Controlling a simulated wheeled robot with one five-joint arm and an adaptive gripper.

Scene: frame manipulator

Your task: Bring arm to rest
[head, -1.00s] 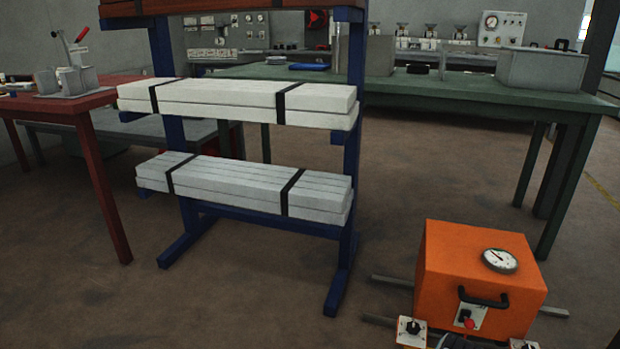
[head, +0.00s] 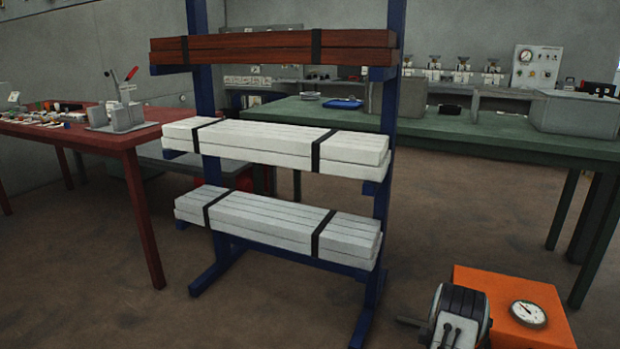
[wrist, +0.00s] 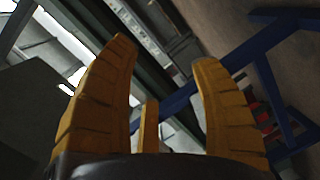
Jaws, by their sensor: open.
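Behind the fingers are a tilted view of blue frame bars (wrist: 240,58), grey surfaces and brown floor. In the head view, a dark grey rounded part of my arm (head: 460,315) shows at the bottom right, in front of the orange box. The gripper fingers cannot be made out in the head view.
A blue rack (head: 370,300) holds strapped white bars (head: 280,145) and red-brown bars (head: 270,45). An orange box (head: 545,290) with a gauge stands at lower right. A red table (head: 140,135) is left, a green table (head: 480,130) behind. Floor is clear at front left.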

